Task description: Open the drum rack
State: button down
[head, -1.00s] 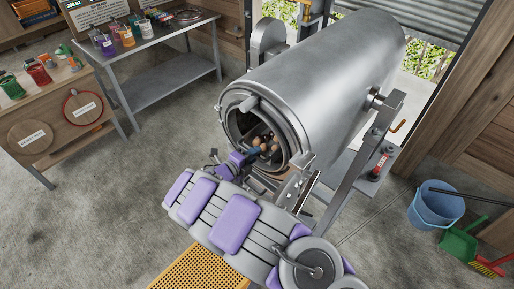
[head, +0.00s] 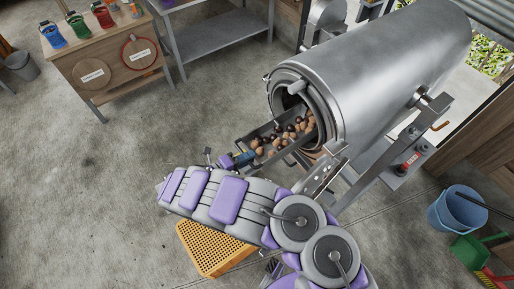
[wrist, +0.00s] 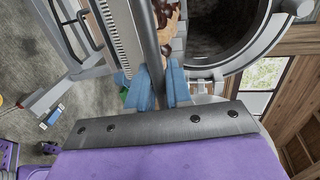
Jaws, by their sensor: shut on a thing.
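The drum rack (head: 285,150) sticks out of the round front opening of the steel drum (head: 375,75) and carries brown chestnuts (head: 284,139). My gripper (head: 242,159) is at the rack's outer end, in front of the drum. In the wrist view, the blue fingers of my gripper (wrist: 154,88) are shut on a grey metal bar of the rack (wrist: 148,45). Some chestnuts (wrist: 166,14) show beside the bar, and the dark drum opening (wrist: 225,30) is to the right. The rack's inner end is hidden inside the drum.
A wooden bench (head: 108,62) with coloured containers stands at the upper left, beside a metal table (head: 215,35). A blue bucket (head: 458,212) and a green dustpan (head: 470,248) are at the right. The concrete floor at left is clear.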

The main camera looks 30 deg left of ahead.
jog(key=shift+s+a, duration=0.15)
jog(key=shift+s, duration=0.3)
jog(key=c, duration=1.2)
grip_release()
jog(key=shift+c, duration=0.2)
jog(key=v, duration=1.7)
jog(key=shift+s+a, duration=0.15)
jog(key=shift+s, duration=0.05)
jog(key=shift+w, duration=0.1)
